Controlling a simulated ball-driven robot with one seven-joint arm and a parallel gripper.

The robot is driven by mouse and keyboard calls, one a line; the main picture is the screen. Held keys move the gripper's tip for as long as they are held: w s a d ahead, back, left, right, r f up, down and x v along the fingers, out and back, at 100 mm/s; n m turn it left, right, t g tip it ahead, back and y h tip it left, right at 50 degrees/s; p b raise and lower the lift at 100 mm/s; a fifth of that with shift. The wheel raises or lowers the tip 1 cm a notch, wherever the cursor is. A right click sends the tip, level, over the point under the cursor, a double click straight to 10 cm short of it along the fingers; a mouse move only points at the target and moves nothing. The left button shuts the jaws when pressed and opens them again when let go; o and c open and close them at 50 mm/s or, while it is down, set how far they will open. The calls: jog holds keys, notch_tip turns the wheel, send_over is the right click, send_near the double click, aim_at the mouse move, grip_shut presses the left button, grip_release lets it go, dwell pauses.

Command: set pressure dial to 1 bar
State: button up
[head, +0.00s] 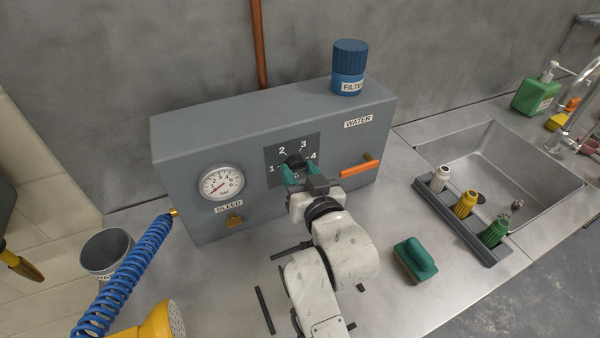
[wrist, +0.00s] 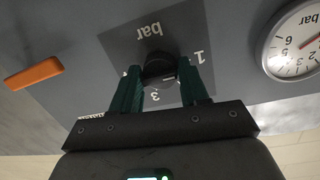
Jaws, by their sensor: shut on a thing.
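The pressure dial is a black knob (head: 296,163) on a dark plate (head: 310,143) marked 1 to 4, on the front of the grey box. My gripper (head: 299,171) has its teal fingers on either side of the knob and is shut on it. In the wrist view the knob (wrist: 159,70) sits between the fingertips, with "bar" and "1" readable upside down.
An orange lever (head: 360,168) sits right of the dial, and a brass bleed valve (head: 234,220) below the gauge. A blue filter (head: 349,68) stands on the box. A coiled blue hose (head: 122,275) is at left. A green brush (head: 415,258) and a nozzle rack (head: 455,222) are at right.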

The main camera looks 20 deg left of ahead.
jog(key=o, duration=1)
jog(key=b+v, duration=0.1)
jog(key=v, duration=0.9)
jog(key=shift+s+d, duration=0.3)
